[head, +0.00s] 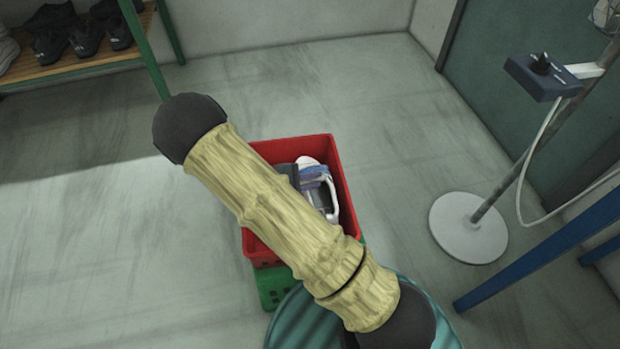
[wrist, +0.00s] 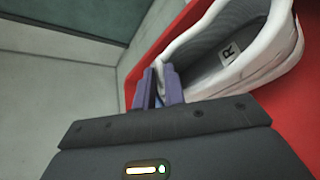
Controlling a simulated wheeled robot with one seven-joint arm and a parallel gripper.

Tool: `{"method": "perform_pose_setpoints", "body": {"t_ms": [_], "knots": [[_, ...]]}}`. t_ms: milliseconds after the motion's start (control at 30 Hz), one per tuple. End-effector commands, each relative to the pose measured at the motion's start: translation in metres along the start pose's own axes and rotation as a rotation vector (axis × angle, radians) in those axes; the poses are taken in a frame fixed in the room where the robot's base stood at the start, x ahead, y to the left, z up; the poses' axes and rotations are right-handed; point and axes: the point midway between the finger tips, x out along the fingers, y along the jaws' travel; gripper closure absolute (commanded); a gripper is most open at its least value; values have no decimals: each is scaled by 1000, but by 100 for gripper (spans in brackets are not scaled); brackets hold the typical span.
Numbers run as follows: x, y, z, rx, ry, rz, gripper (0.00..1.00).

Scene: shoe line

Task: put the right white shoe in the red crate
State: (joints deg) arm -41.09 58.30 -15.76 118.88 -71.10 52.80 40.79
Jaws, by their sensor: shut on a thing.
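The white shoe (wrist: 240,45) fills the upper right of the wrist view, with an "R" on a label inside it. My gripper (wrist: 165,78) is shut on the shoe's edge at its left side. The red crate (wrist: 185,35) lies behind and around the shoe in that view. In the head view the red crate (head: 343,180) stands below my arm, and part of my gripper (head: 318,180) shows over its opening with a bit of white shoe (head: 333,197) beside it. I cannot tell whether the shoe touches the crate floor.
A green crate (head: 275,288) is under the red one. A shoe rack (head: 75,62) with dark shoes stands at the back left. A round white stand base (head: 468,228) and a blue beam (head: 540,250) are at the right. The floor behind the crate is clear.

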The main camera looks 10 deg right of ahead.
Motion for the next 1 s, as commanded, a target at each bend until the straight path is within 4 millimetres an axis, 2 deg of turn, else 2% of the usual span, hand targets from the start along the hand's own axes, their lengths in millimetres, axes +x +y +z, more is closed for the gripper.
{"method": "perform_pose_setpoints", "body": {"t_ms": [233, 633, 667, 767, 1000], "knots": [[8, -13, -12, 0, 0, 1, 100], [10, -15, -13, 0, 1, 0, 100], [10, -15, -13, 0, 1, 0, 85], [10, -15, -13, 0, 1, 0, 65], [10, -16, -14, -1, 2, -1, 63]]}}
